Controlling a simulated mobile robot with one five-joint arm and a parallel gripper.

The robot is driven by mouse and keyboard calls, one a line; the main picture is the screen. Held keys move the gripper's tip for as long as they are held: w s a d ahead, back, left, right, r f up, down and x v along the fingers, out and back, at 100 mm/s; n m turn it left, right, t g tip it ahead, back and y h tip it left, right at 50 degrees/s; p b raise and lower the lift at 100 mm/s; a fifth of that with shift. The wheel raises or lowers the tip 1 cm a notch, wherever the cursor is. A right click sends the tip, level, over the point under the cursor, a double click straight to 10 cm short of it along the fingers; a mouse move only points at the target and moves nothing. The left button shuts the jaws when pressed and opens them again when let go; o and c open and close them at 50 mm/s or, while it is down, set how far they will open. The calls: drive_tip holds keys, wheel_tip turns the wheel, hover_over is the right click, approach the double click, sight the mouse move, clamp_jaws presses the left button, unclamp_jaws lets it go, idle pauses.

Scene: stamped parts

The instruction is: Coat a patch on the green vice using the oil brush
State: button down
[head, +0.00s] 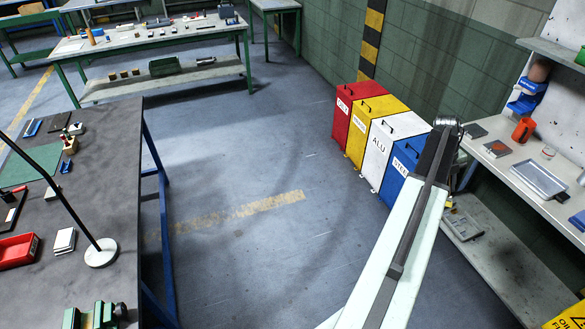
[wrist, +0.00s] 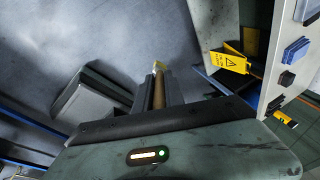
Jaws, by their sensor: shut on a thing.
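The green vice (head: 92,317) stands on the near end of the dark workbench at the lower left of the head view, partly cut off by the bottom edge. In the wrist view my gripper (wrist: 158,88) is shut on a slim brown handle with a yellowish end, which looks like the oil brush (wrist: 159,90). The rest of the brush is hidden or too small to make out. In the head view my arm reaches up on the right, far from the vice, and my gripper cannot be made out there. The vice does not show in the wrist view.
The dark workbench (head: 108,150) carries a lamp stand (head: 101,252), a red bin (head: 18,251) and small parts. Open floor (head: 240,240) lies between it and the red, yellow, white and blue bins (head: 397,150). A shelf bench (head: 520,185) stands right, with a yellow sign (head: 572,316) below.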

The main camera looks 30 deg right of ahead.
drive_tip(key=shift+a+r, duration=0.25)
drive_tip(key=shift+a, duration=0.05)
drive_tip(key=shift+w+d+f, duration=0.2)
drive_tip(key=shift+w+f, duration=0.05)
drive_tip(key=shift+a+r, duration=0.15)
drive_tip(key=shift+w, duration=0.2)
